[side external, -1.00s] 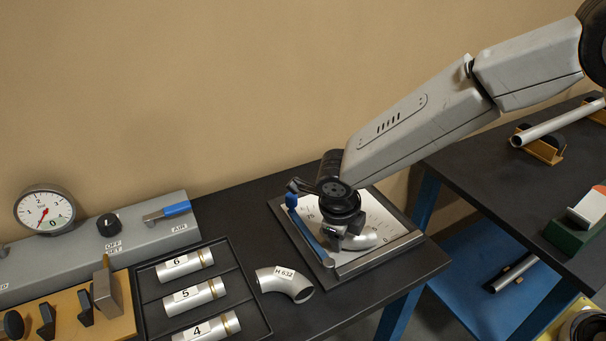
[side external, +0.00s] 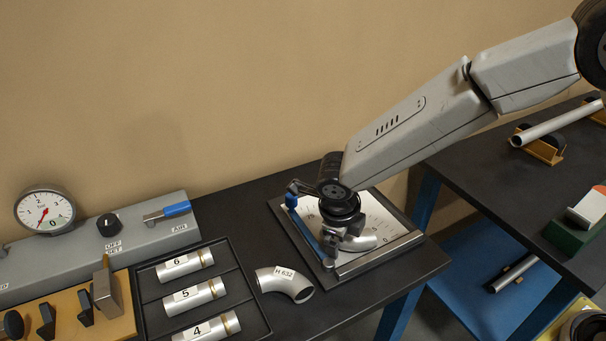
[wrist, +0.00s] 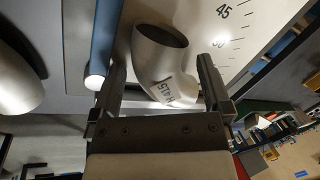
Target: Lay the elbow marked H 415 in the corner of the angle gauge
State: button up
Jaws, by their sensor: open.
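The elbow marked H 415 (wrist: 160,65) is a short grey metal bend lying on the white face of the angle gauge (side external: 384,217). Its label faces the wrist camera, and its open end points away from my gripper. In the side view the elbow (side external: 362,242) is partly hidden by my gripper (side external: 342,245). In the wrist view my gripper (wrist: 161,75) is open, its fingers on either side of the elbow. There is a gap at the left finger; contact at the right one is unclear. The gauge's blue arm (wrist: 106,38) runs beside the left finger.
A metal rail (side external: 378,256) edges the gauge's front. Another elbow, marked H 632 (side external: 284,283), lies on the bench to the left. A black tray (side external: 247,279) holds numbered tubes beside it. Bare bench lies in front of the gauge.

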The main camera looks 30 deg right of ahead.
aim_at(349, 236)
jog(key=v, duration=0.8)
